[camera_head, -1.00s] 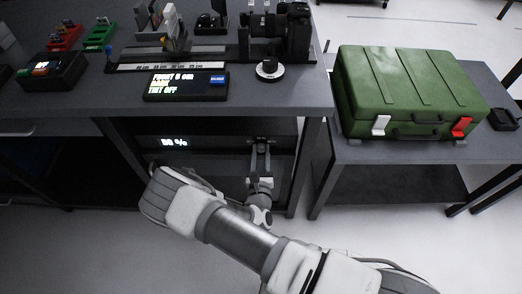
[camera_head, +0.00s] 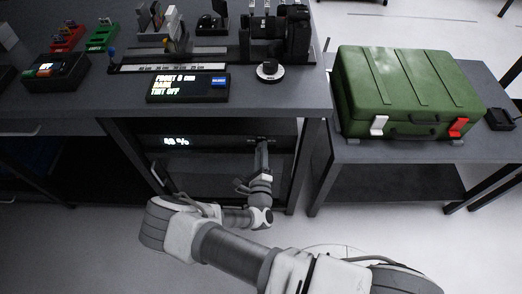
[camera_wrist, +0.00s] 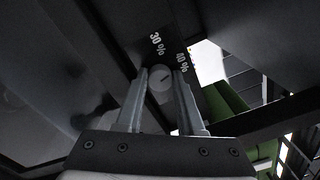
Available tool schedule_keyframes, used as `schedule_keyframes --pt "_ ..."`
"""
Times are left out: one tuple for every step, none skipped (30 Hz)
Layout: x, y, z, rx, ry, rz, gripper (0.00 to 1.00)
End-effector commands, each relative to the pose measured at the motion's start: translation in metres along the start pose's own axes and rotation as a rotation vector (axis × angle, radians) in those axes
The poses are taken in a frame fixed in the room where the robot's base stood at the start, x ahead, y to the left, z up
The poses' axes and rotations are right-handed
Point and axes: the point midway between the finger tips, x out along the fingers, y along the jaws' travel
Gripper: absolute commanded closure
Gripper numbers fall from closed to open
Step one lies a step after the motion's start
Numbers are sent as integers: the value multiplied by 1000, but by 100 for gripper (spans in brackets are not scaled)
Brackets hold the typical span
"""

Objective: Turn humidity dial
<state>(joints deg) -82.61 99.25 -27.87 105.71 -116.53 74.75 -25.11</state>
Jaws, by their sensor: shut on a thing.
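The humidity dial (camera_wrist: 161,82) is a small round grey knob with a dark pointer line, seen in the wrist view between the two fingers. My gripper (camera_wrist: 163,76) is shut on it, one finger on each side. Printed marks "30 %" (camera_wrist: 157,43) and "40 %" (camera_wrist: 182,62) stand just beyond the dial. In the head view my gripper (camera_head: 262,141) reaches the dark panel under the table, and the dial is hidden there. A lit percent display (camera_head: 176,141) is on the same panel to the left; its digits are too blurred to read surely.
The table (camera_head: 290,98) overhangs the panel, and a table leg (camera_head: 310,165) stands close right of my gripper. A green case (camera_head: 410,92) sits on a side table at right. A text display (camera_head: 188,86) and a round black knob (camera_head: 269,70) are on the tabletop.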

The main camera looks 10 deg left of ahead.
Motion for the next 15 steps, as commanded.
schedule_keyframes --pt "0 0 0 -46 -1 0 100" --pt "0 0 0 -75 -2 0 100" --pt "0 0 0 -112 -2 0 100" --pt "0 0 0 -141 -3 1 100" --pt "0 0 -1 -170 -3 1 100" --pt "0 0 -1 -208 -3 2 100" --pt "0 0 -1 -237 -4 2 100" --pt "0 0 -1 -265 -5 2 100" --pt "0 0 -1 -303 -6 2 100" --pt "0 0 -1 -331 -7 2 100" --pt "0 0 -1 -359 -8 2 100" --pt "0 0 -1 -395 -8 2 100" --pt "0 0 -1 -422 -8 2 100" --pt "0 0 -1 -449 -8 2 100" --pt "0 0 -1 -483 -9 2 100"
